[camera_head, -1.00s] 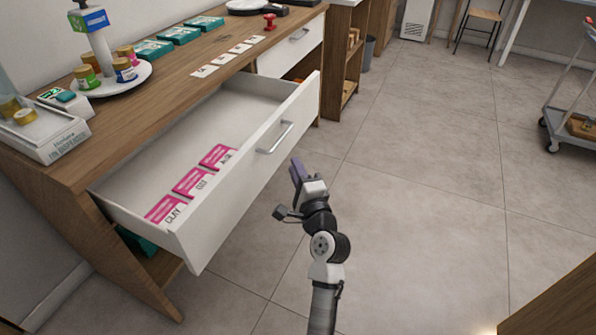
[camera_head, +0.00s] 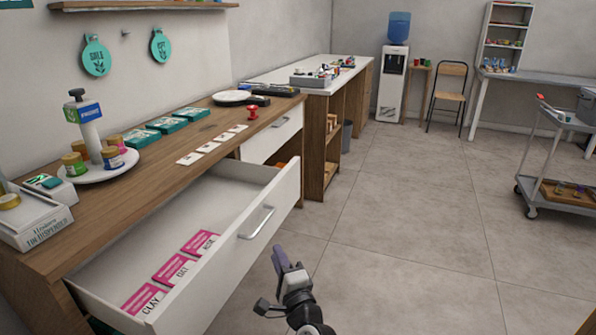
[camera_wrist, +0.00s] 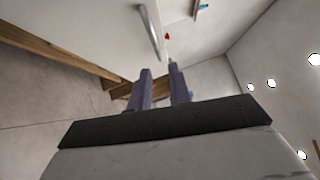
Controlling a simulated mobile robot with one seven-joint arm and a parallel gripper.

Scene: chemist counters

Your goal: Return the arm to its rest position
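My gripper (camera_head: 284,259) is in front of the open drawer, over the floor, apart from the drawer front. In the wrist view my gripper (camera_wrist: 161,90) shows two purple fingers with a gap between them and nothing in the gap. The open white drawer (camera_head: 230,237) has a metal handle (camera_head: 257,222) and holds pink-and-white packets (camera_head: 174,269), one marked CLAY. The drawer front and handle (camera_wrist: 149,31) also show in the wrist view.
The wooden counter (camera_head: 150,183) bears a round stand with jars (camera_head: 104,168), teal boxes (camera_head: 166,125) and white cards (camera_head: 208,147). A grey trolley (camera_head: 545,165) stands at the right. A water cooler (camera_head: 393,80) and chair (camera_head: 448,90) are at the back. The middle floor is clear.

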